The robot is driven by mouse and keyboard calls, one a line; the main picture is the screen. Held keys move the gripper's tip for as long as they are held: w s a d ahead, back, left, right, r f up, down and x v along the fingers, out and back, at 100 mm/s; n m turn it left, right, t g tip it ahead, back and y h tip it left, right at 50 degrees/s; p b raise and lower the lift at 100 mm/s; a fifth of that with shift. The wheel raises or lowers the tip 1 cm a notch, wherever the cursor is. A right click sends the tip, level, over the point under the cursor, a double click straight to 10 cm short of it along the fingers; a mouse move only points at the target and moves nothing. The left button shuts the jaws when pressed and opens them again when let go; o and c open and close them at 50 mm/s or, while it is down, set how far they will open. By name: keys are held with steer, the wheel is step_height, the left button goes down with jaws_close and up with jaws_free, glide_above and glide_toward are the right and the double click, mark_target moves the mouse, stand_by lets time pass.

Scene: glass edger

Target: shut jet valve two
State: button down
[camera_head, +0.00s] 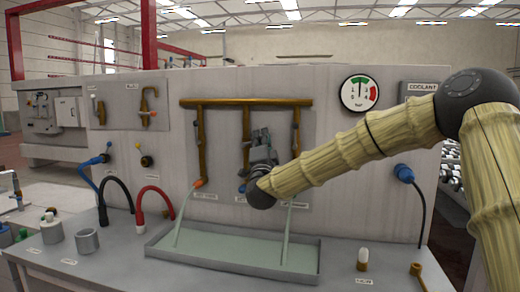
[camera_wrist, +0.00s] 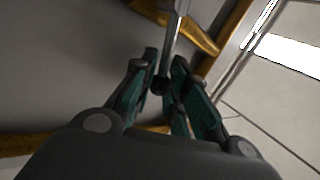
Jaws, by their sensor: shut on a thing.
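A brass manifold (camera_head: 246,102) on the grey panel feeds three downpipes: left (camera_head: 202,145), middle (camera_head: 246,130) and right (camera_head: 296,130). My gripper (camera_head: 260,138) is at the middle pipe and hides its lower part and valve. In the wrist view, my gripper (camera_wrist: 162,84) has its teal-padded fingers shut on a grey valve lever (camera_wrist: 175,28), near its dark ball end. Pale streams fall into the tray from the left (camera_head: 181,222) and right (camera_head: 288,237). Whether a stream falls from the middle nozzle is hard to tell. The labels below the pipes are too small to read.
A shallow tray (camera_head: 234,265) sits on the bench below the pipes. A pressure gauge (camera_head: 359,92) and a coolant sign (camera_head: 421,88) are at right. Red (camera_head: 140,205) and black (camera_head: 113,183) hoses stand at left.

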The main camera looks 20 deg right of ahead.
step_height(320, 180, down, 3)
steer(key=m+h+b, duration=0.2)
steer(key=m+b, duration=0.1)
steer(key=m+g+h+b, duration=0.1)
steer(key=m+h+b, duration=0.2)
steer(key=m, duration=0.1)
steer(key=shift+s+d+r, duration=0.1)
steer(key=shift+d+r, duration=0.05)
steer(key=shift+r, duration=0.05)
steer(key=shift+m+g+h+b, duration=0.3)
steer(key=shift+m+g+h, duration=0.1)
steer(key=shift+m, duration=0.1)
steer(key=c, duration=1.3)
jaws_free()
steer(key=shift+s, duration=0.1)
steer(key=v, duration=1.1)
steer(key=shift+s+f, duration=0.25)
steer(key=shift+s, duration=0.05)
